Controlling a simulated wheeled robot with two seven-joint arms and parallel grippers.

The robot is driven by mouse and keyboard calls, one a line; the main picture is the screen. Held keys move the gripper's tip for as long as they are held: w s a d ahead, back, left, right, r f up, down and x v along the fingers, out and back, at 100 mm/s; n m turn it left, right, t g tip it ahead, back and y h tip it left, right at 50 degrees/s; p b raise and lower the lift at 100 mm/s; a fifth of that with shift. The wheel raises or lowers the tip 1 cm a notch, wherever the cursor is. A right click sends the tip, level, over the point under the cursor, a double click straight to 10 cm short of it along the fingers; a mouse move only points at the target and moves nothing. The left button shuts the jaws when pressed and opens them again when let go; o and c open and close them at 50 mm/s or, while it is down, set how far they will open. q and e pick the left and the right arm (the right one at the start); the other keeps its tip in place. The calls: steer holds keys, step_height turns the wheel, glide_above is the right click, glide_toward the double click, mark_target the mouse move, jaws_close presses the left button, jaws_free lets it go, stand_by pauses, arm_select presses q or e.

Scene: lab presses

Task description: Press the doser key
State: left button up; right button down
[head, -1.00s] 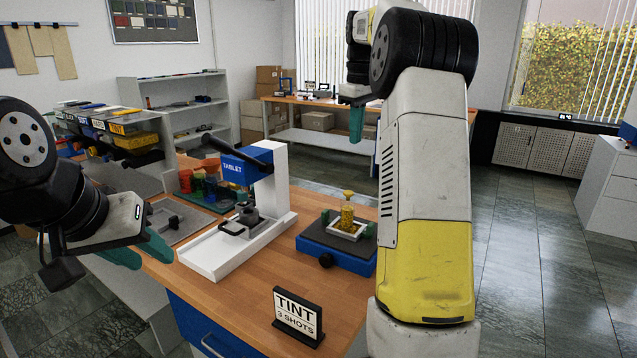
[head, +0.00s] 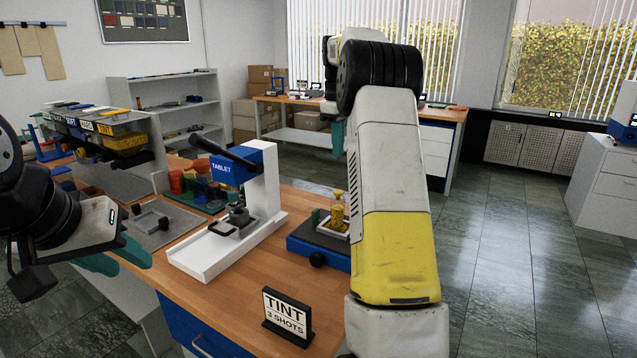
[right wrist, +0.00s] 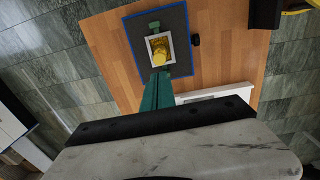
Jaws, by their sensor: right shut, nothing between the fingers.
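The dosing unit with several labelled coloured bins, one a yellow TINT bin (head: 126,141), stands at the left of the head view. I cannot single out its key. A yellow-filled bottle (head: 338,212) stands in a white square holder on a blue-edged platform (head: 318,252); the right wrist view shows the bottle (right wrist: 159,55) from above. My right gripper (head: 338,138) is shut and empty, above the bottle in the head view. Its green fingers (right wrist: 158,90) point towards the holder. My left gripper (head: 125,258) is open and empty, low beside the table's left edge.
A white and blue TABLET press (head: 262,185) with a black lever stands mid-table. A TINT 3 SHOTS sign (head: 287,317) stands at the front. Coloured jars (head: 195,187) and a grey plate (head: 160,225) are behind left. Bare wood lies between press and sign.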

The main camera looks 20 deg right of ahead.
mark_target(338, 192)
step_height(338, 192, down, 11)
steer(key=shift+w+d+f, duration=0.1)
steer(key=shift+w+d, duration=0.05)
stand_by(0.4)
steer(key=shift+f, duration=1.35)
step_height(338, 192, up, 9)
steer(key=shift+f, duration=0.1)
